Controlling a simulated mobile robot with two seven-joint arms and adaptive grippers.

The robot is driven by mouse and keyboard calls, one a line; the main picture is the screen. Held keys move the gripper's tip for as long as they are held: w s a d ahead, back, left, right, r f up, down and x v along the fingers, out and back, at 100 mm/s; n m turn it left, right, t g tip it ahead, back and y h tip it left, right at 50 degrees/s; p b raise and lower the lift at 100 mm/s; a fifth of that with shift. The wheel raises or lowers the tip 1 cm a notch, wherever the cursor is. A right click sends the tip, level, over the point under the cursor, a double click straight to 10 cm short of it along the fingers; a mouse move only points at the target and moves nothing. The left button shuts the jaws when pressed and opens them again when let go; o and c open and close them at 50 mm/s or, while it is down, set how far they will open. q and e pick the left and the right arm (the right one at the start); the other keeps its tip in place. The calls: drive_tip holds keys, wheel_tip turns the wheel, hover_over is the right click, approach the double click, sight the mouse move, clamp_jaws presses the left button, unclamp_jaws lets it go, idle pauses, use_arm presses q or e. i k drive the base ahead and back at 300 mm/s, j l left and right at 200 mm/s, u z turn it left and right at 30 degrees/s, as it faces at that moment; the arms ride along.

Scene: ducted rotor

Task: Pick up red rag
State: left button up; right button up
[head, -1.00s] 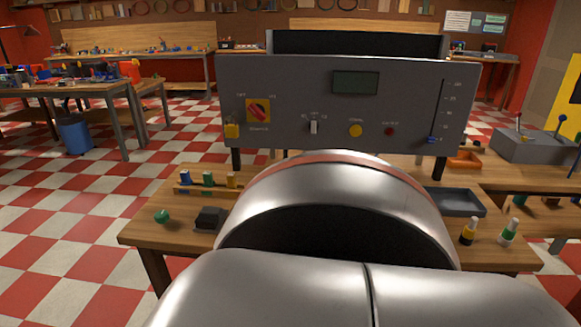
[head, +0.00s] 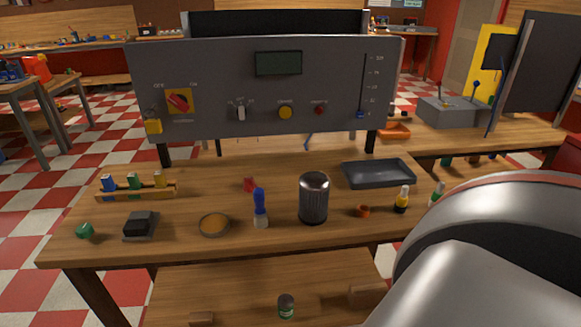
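A small crumpled-looking red object (head: 250,184), which may be the red rag, lies on the wooden table (head: 215,255) behind a blue-topped bottle (head: 260,207). It is too small to tell for sure that it is cloth. Neither of my grippers is in view. A large silver arm link of mine fills the lower right and hides the right end of the table.
A metal canister (head: 313,198), a round dish (head: 214,225), a black block (head: 141,227) and a green knob (head: 85,231) stand on the table. A dark tray (head: 378,174) sits back right. A grey control panel (head: 220,75) rises behind.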

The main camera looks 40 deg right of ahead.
sight(249, 184)
drive_tip(key=z, duration=1.15)
